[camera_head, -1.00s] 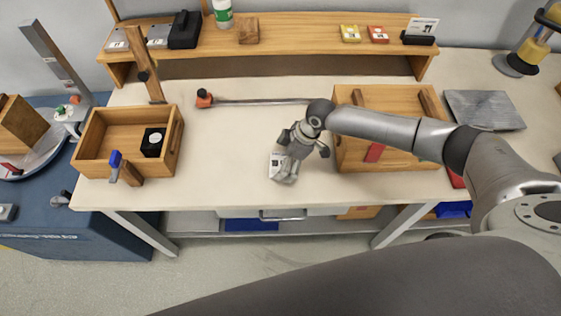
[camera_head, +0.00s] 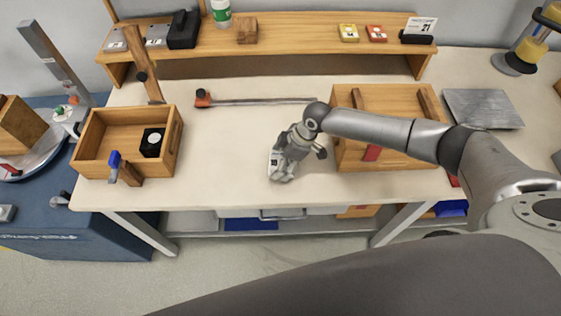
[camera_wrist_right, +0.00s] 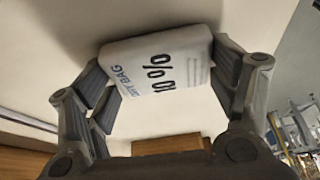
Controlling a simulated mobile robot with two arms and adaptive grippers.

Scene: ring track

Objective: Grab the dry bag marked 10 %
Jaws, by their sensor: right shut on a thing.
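The white dry bag (camera_wrist_right: 158,72) sits between the finger pads of my right gripper (camera_wrist_right: 165,85) in the right wrist view. It bears "BAG" lettering, a % sign and digits, seen turned over; I cannot read the digits surely. In the head view my right gripper (camera_head: 287,168) points down at the middle front of the bench, shut on the bag (camera_head: 274,163), which shows mostly at its left side. The bag is at or very near the bench top; I cannot tell whether it touches. My left gripper is not in view.
An open wooden box (camera_head: 95,160) with a black item stands on the left. A larger wooden box (camera_head: 400,100) lies under my right arm. A long-handled tool (camera_head: 260,101) lies behind the gripper. A raised shelf (camera_head: 290,40) runs along the back. The bench between is clear.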

